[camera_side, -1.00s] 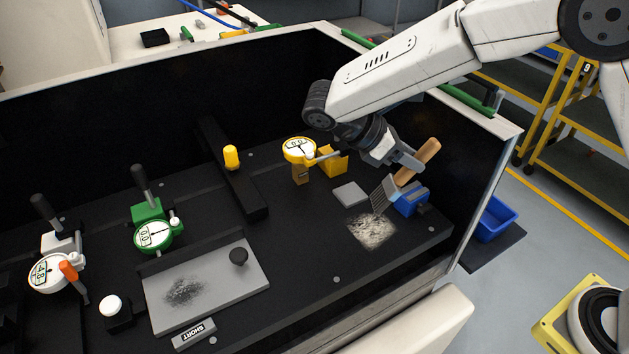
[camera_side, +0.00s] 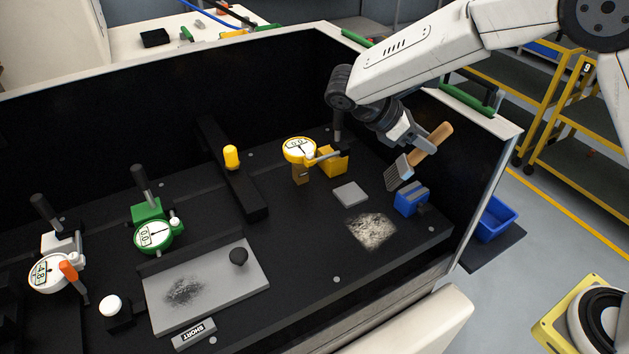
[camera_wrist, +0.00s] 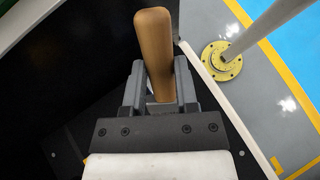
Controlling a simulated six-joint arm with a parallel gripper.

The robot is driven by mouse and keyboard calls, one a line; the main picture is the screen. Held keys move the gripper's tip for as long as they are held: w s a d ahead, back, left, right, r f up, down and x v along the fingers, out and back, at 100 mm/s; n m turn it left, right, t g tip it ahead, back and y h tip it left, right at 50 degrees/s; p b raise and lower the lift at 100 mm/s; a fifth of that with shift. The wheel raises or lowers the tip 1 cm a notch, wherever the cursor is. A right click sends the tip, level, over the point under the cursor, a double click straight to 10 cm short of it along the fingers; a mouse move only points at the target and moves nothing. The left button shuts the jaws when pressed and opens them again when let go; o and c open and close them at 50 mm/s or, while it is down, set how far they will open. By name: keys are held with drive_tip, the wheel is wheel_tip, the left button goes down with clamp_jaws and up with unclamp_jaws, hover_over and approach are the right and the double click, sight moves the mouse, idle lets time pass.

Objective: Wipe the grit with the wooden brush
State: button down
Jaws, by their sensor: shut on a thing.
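My gripper (camera_side: 420,146) is shut on the wooden brush (camera_side: 437,137), holding it in the air above the blue block. The brush is tilted, its wooden handle up to the right and its grey bristles (camera_side: 398,175) down to the left. In the wrist view the brush handle (camera_wrist: 154,50) stands between both fingers of my gripper (camera_wrist: 160,92); the bristles are hidden there. Dark grit (camera_side: 184,291) lies scattered on the grey plate (camera_side: 235,270) at the front left. A pale speckled patch (camera_side: 371,230) lies on the black bench below the bristles, apart from them.
A blue slotted block (camera_side: 410,201) stands below the brush. A small grey square (camera_side: 350,194), a yellow dial gauge (camera_side: 299,150) and a yellow bin (camera_side: 333,162) are to its left. Dark walls bound the bench.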

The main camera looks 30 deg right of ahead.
drive_tip(key=shift+f, duration=1.35)
drive_tip(key=n+t, duration=0.1)
drive_tip(key=n+t+h, duration=0.1)
drive_tip(key=n+t, duration=0.2)
drive_tip(key=shift+d+r, duration=0.35)
drive_tip(key=shift+a+r+n+t, duration=0.1)
drive_tip(key=shift+r+n+t, duration=0.05)
drive_tip(key=shift+n+t, duration=1)
drive_tip(key=shift+a+n+t, duration=0.25)
drive_tip(key=shift+n+t, duration=0.8)
drive_tip(key=shift+n, duration=0.3)
